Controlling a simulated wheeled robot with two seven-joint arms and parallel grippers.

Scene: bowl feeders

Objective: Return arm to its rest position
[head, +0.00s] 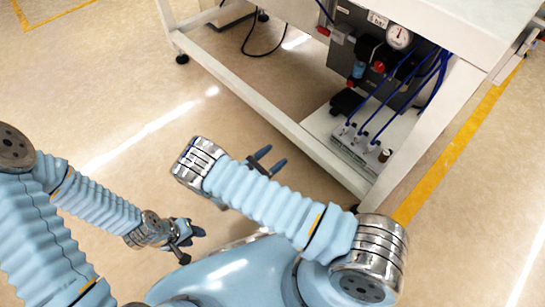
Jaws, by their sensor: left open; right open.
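My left arm comes in from the left edge, and its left gripper (194,242) hangs low over the floor at the lower middle left. Its dark fingers look apart, with nothing visible between them. My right arm rises from the lower right and bends across the middle. Its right gripper (272,158) shows partly behind the pale blue sleeve, with two dark fingertips spread and nothing between them. The rest of that gripper is hidden by the arm. Both grippers are clear of the workbench.
A white-framed workbench (262,115) stands at the upper right, with a gauge (399,36), blue hoses and valves on its lower part. Its near leg is close to my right arm. A yellow floor line (455,137) runs at the right. The floor (110,110) at left is clear.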

